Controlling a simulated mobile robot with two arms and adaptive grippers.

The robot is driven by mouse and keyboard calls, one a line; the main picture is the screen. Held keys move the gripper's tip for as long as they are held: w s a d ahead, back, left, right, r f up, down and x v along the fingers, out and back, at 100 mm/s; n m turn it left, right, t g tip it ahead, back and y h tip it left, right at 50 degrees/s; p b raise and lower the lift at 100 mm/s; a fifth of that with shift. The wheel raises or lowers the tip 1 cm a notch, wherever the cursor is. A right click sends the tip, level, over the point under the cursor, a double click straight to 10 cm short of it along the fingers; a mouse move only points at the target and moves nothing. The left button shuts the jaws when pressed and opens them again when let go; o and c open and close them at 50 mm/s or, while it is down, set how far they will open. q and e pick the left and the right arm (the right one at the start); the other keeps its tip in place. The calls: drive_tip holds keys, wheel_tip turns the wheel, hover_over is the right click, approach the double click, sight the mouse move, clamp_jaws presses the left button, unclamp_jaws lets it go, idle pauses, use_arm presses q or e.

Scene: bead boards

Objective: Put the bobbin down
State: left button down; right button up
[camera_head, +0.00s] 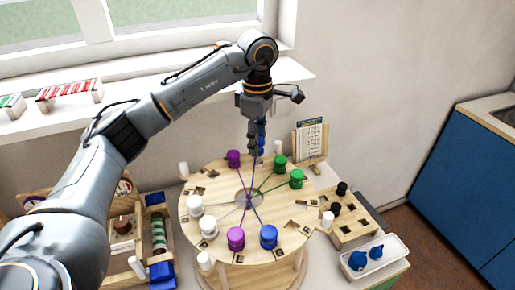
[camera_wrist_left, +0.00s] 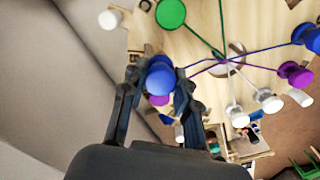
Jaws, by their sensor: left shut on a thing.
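My left gripper (camera_head: 256,150) is shut on a blue bobbin (camera_head: 261,138), above the far edge of the round wooden board (camera_head: 222,181). In the left wrist view the blue bobbin (camera_wrist_left: 160,76) sits between the fingertips (camera_wrist_left: 158,84), and a purple bobbin shows partly behind it. A blue thread runs from the held bobbin to the board's centre. On the board stand two green bobbins (camera_head: 296,178), two purple ones (camera_head: 235,238), two white ones (camera_head: 208,227) and another blue one (camera_head: 268,236). My right gripper is out of view.
White pegs (camera_head: 204,260) stand around the board's rim. A card on a wooden stand (camera_head: 310,141) is behind it. A wooden block with black pegs (camera_head: 352,226) and a white tray with blue pieces (camera_head: 374,253) lie right; a wooden organiser (camera_head: 124,245) lies left.

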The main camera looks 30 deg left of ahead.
use_arm(q)
drive_tip(key=shift+w+a+f, duration=0.2)
drive_tip(key=shift+w+f, duration=0.15)
drive_tip(key=shift+f, duration=0.1)
wheel_tip(320, 180, down, 3)
drive_tip(key=shift+w+f+p, duration=0.1)
drive_tip(key=shift+w+p, duration=0.05)
drive_tip(key=shift+p, duration=1.05)
drive_tip(key=shift+f, duration=0.25)
drive_tip(key=c, duration=1)
unclamp_jaws()
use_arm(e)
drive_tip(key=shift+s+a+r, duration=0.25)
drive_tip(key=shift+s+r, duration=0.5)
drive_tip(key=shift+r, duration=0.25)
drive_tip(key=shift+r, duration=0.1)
